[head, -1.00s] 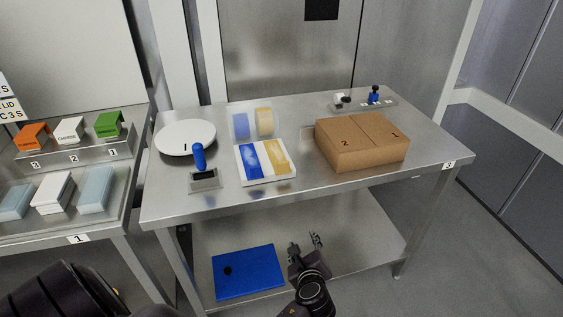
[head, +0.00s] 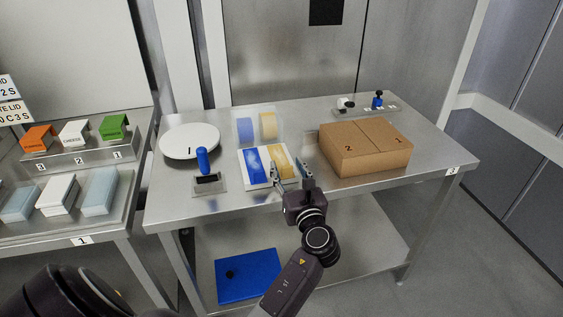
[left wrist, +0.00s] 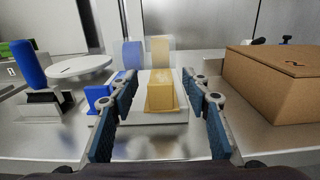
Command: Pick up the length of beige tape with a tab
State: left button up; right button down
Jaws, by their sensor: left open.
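The beige tape length (head: 280,162) lies on a white tray (head: 263,187), to the right of a blue tape length (head: 254,165). In the left wrist view the beige tape (left wrist: 162,93) is centred between my fingers, with a block-like tab toward me. My left gripper (head: 292,170) is open and empty, at the tray's front right, with its fingers pointing at the beige tape. In the left wrist view its fingers (left wrist: 160,110) stand apart on either side of the tape. Whether they touch anything I cannot tell. My right gripper is not in view.
Blue and beige rolls (head: 257,127) stand behind the tray. A cardboard box (head: 364,157) is close on the right. A blue-handled tool (head: 203,163) and a round white plate (head: 190,142) are on the left. The table's front right is clear.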

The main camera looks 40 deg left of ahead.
pick_arm(q)
jog(key=shift+w+a, duration=0.35)
jog(key=shift+a, duration=0.05)
jog(key=c, duration=1)
jog(key=shift+c, duration=0.2)
